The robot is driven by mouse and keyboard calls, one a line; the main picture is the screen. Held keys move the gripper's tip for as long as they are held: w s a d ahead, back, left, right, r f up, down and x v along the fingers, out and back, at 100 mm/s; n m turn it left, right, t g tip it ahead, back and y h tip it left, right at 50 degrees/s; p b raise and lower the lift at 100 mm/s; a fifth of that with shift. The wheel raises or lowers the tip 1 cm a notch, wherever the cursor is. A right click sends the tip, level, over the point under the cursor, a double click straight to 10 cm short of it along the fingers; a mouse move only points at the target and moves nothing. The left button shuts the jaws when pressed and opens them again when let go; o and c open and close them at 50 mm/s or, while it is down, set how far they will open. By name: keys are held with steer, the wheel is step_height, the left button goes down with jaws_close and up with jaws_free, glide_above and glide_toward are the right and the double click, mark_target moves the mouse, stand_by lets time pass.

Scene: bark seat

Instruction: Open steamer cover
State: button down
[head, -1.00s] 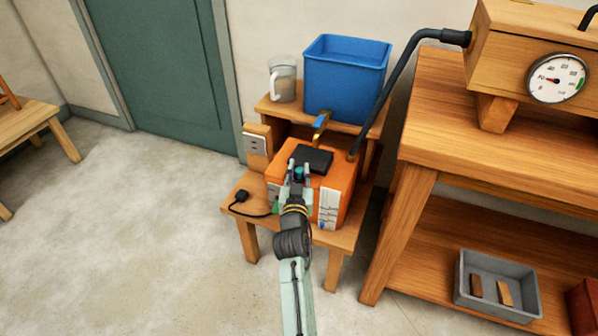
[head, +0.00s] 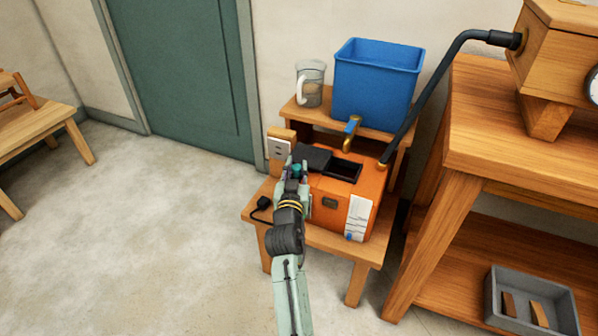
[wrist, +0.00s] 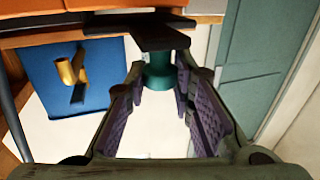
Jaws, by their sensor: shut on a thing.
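The orange steamer (head: 330,205) stands on the low wooden stand. Its flat black cover (head: 315,158) sits to the left on top, and a dark rectangular opening (head: 344,170) shows to the right of it. My gripper (head: 297,173) is at the cover's near left side, shut on the cover's teal knob. In the wrist view, the knob (wrist: 159,72) is between the fingertips, with the black cover (wrist: 140,35) just beyond it. Whether the cover still rests on the steamer is hard to tell.
A blue tank (head: 377,85) with a brass tap (head: 350,132) and a glass mug (head: 310,85) stand on the shelf behind. A black hose (head: 432,85) runs at right to a wooden box (head: 555,60). Open floor (head: 140,220) lies to the left.

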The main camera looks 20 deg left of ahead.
steer(key=shift+d, duration=0.15)
steer(key=c, duration=1.3)
jaws_free()
steer(key=shift+c, duration=0.2)
steer(key=v, duration=1.2)
